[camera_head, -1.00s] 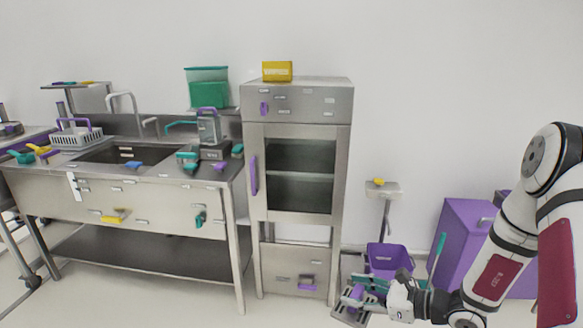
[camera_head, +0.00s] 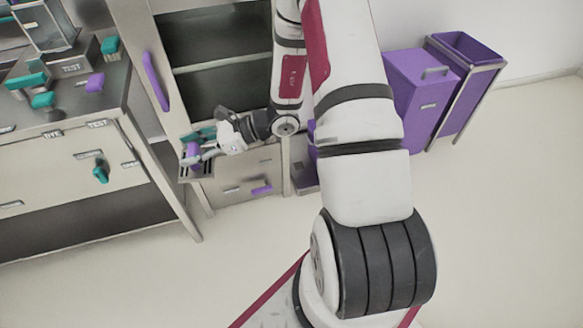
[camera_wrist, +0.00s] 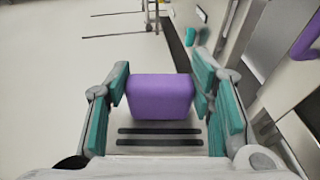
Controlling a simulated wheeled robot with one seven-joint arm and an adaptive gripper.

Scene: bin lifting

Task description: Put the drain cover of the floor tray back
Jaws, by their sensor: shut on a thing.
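The drain cover is a grey slotted metal plate (camera_wrist: 160,142) with a purple block handle (camera_wrist: 160,97). My gripper (camera_wrist: 165,98) is shut on this handle, with its teal finger pads on either side. In the head view, my gripper (camera_head: 194,150) holds the cover (camera_head: 188,177) in the air in front of the steel cabinet's lower part. I cannot make out the floor tray's drain opening. A grey piece (camera_head: 304,172) on the floor right of the cabinet is mostly hidden by my arm, and I cannot tell if it is the tray.
The steel cabinet (camera_head: 262,165) stands behind my gripper. The sink counter (camera_head: 75,165) is on the left, with its leg close to the gripper. Purple bins (camera_head: 420,95) stand by the wall at right. The floor (camera_head: 490,220) at right is open.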

